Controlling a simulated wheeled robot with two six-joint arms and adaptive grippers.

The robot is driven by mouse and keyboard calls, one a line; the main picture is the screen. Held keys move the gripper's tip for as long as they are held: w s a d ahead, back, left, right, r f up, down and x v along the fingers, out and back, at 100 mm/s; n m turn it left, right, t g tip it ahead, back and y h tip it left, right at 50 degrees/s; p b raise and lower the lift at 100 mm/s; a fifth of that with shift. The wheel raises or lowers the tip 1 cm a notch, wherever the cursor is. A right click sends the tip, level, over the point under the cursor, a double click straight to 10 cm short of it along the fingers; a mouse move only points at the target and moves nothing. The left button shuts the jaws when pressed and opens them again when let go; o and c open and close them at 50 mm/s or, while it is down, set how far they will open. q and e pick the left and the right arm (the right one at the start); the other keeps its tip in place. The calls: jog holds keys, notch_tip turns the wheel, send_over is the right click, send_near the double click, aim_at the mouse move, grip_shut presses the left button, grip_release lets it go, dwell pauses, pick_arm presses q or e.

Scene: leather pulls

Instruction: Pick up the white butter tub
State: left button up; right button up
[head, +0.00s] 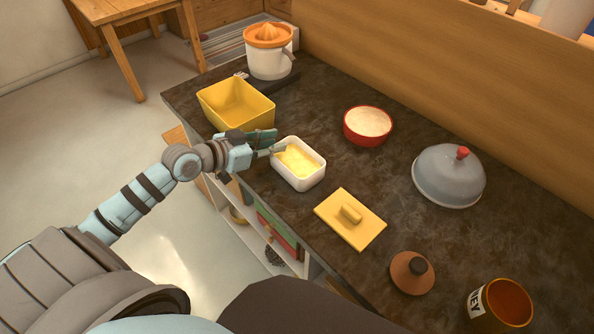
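The white butter tub (300,179) is a small rectangular tub with yellow butter inside, sitting upright and uncovered on the dark counter. My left gripper (274,143) reaches in from the left to the tub's far left corner. Its two fingers look apart, one over the tub's rim and one just outside it. I cannot tell whether either finger touches the wall. A flat yellow lid (363,229) with a bar handle lies on the counter in front of the tub. My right gripper is not in view.
A yellow bin (222,98) stands behind my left gripper, with an orange and white juicer (270,60) beyond. A red bowl (368,112), a grey dome (441,172), a brown lid (402,273) and a honey pot (492,309) stand to the right.

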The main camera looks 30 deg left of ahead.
pick_arm(q)
jog(key=x, duration=0.3)
jog(key=shift+w+f, duration=0.1)
jog(key=shift+w, duration=0.05)
jog(key=shift+a, duration=0.1)
grip_shut()
